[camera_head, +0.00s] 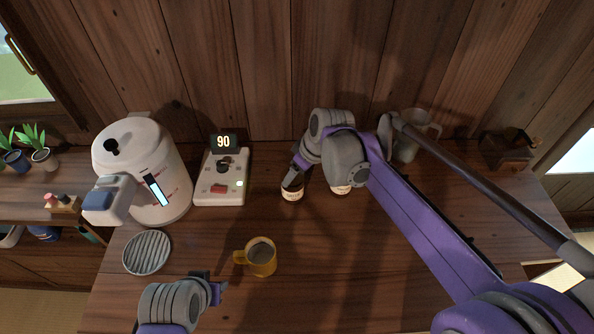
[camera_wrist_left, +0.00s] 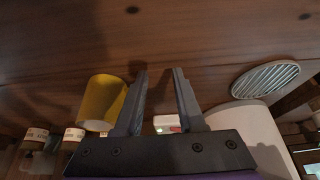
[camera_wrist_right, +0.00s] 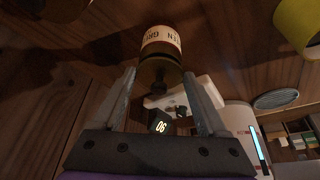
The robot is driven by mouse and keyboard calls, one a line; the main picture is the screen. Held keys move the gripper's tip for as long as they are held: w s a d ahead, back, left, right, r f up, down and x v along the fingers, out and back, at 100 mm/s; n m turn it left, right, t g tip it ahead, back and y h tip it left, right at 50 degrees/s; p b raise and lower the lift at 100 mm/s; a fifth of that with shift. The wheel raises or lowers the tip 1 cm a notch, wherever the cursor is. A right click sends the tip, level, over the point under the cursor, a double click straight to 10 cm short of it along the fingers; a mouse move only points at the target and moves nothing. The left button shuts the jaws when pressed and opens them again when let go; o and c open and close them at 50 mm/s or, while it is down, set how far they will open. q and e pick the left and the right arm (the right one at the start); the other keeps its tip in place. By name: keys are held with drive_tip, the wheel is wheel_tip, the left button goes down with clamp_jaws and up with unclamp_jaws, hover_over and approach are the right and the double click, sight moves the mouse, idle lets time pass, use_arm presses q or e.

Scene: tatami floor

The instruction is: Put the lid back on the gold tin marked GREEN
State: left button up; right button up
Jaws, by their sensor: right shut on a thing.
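The gold tin marked GREEN (camera_wrist_right: 160,42) stands on the wooden counter, its pale label upside down in the right wrist view. In the head view it is the left of two tins (camera_head: 291,193), under my right gripper (camera_head: 295,178). My right gripper is shut on the dark gold lid (camera_wrist_right: 160,70) at the tin's top; whether the lid is fully seated cannot be told. A second labelled tin (camera_head: 341,189) stands to the right, mostly hidden by my right arm. My left gripper (camera_wrist_left: 161,72) is open and empty above the counter's front, near the mug.
A yellow mug (camera_head: 262,258) stands front centre. A round slatted drain plate (camera_head: 147,252) lies at the left, before a white kettle (camera_head: 150,180). A scale-like device (camera_head: 220,185) with a display reading 90 (camera_head: 223,142) stands beside it. A glass jug (camera_head: 408,150) is behind my right arm.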

use_arm(q)
drive_tip(key=shift+r, duration=0.1)
use_arm(e)
drive_tip(key=shift+f, duration=0.1)
idle(0.6)
drive_tip(key=o, duration=1.2)
drive_tip(key=shift+o, duration=0.2)
use_arm(q)
drive_tip(key=shift+r, duration=0.1)
use_arm(e)
drive_tip(key=shift+r+p, duration=2.5)
drive_tip(key=shift+r, duration=1.05)
use_arm(q)
drive_tip(key=r, duration=0.2)
drive_tip(key=w+r, duration=0.1)
drive_tip(key=r, duration=0.2)
drive_tip(key=shift+w+r, duration=0.1)
use_arm(e)
drive_tip(key=shift+c, duration=0.2)
clamp_jaws()
